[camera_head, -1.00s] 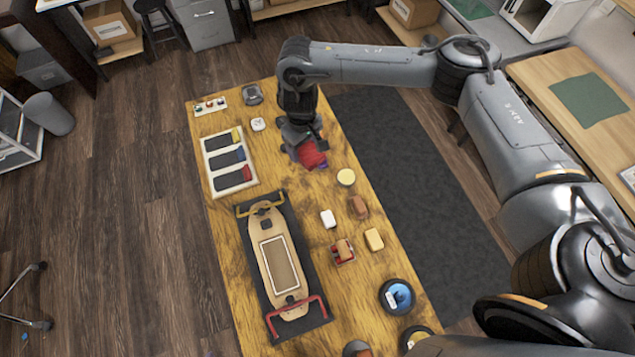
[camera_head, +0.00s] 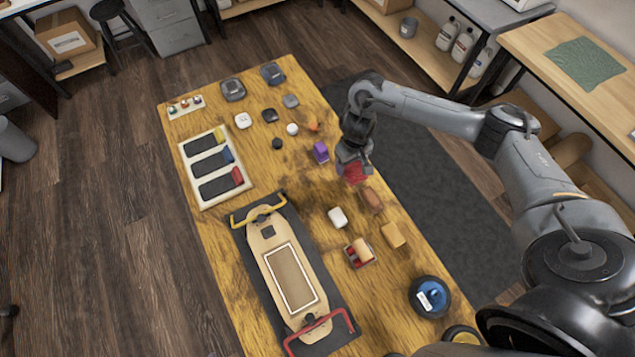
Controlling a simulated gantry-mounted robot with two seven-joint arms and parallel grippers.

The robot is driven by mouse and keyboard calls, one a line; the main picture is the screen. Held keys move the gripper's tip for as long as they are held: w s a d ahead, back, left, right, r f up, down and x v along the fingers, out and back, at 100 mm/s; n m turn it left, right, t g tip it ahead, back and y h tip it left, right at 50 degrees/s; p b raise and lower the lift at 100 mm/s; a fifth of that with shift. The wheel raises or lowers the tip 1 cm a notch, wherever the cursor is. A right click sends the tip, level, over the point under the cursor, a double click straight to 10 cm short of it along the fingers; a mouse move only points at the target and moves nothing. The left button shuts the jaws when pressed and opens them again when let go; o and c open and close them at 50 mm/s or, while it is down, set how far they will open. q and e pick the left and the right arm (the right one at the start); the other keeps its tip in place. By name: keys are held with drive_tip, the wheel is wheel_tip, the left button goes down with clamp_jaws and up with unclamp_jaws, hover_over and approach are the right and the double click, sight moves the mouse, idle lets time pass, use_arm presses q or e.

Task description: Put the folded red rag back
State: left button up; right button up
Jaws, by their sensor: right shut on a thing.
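My right gripper (camera_head: 352,160) is shut on the folded red rag (camera_head: 356,174). It holds the rag at the right edge of the wooden table (camera_head: 215,270), just above a brown block (camera_head: 371,200). I cannot tell whether the rag touches the table. The gripper hides part of the rag. The round yellow tin seen earlier is now hidden behind the gripper or rag. My left gripper does not show.
A purple block (camera_head: 320,152) stands left of the gripper. A white block (camera_head: 337,217), a tan block (camera_head: 393,235) and a red holder (camera_head: 358,253) lie nearer. A skateboard deck (camera_head: 268,241) rests on a dark mat. A tray (camera_head: 188,163) holds dark strips.

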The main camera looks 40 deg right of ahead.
drive_tip(key=b, duration=0.3)
hover_over(316, 184)
wheel_tip(316, 184, down, 6)
drive_tip(key=shift+s+f+b, duration=0.1)
drive_tip(key=shift+f+b, duration=0.6)
drive_tip(key=shift+f, duration=1.3)
drive_tip(key=shift+f, duration=0.15)
drive_tip(key=o, duration=1.1)
